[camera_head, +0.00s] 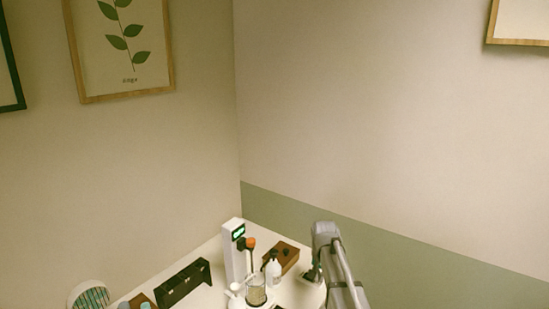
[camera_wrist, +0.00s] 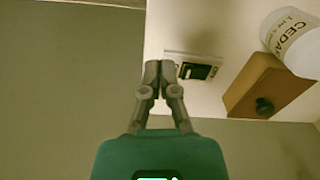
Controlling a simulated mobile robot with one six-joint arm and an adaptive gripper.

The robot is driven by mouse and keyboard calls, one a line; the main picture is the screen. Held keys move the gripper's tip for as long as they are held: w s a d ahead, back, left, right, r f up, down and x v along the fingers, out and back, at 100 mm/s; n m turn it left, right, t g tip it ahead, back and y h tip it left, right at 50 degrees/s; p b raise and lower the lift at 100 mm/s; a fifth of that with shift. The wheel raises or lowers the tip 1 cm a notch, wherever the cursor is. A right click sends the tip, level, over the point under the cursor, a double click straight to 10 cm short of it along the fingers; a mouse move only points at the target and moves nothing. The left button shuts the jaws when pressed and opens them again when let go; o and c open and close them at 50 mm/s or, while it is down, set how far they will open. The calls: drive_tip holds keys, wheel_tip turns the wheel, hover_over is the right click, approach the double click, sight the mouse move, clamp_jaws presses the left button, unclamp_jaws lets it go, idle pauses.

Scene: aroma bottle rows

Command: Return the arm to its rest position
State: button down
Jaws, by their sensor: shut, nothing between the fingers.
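My gripper (camera_wrist: 160,68) shows in the middle of the wrist view with its two fingertips together and nothing between them. In the head view my grey arm (camera_head: 335,262) reaches in from the bottom edge to the right end of the white table (camera_head: 207,252). The gripper itself is mostly hidden there by the arm. In the wrist view the fingertips are next to a small plate with a dark display (camera_wrist: 196,70); I cannot tell the gap between them.
The table bears a white stand with a green display (camera_head: 238,232), a glass beaker (camera_head: 257,291), white bottles (camera_head: 273,271), a wooden block (camera_head: 288,254) and a black rack (camera_head: 183,283). The wrist view shows a bottle labelled CEDAR (camera_wrist: 298,40). Walls meet behind the table.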

drive_tip(key=s+d+n, duration=0.1)
drive_tip(key=s+n, duration=0.4)
drive_tip(key=s, duration=1.5)
drive_tip(key=shift+s, duration=0.2)
drive_tip(key=shift+d, duration=0.2)
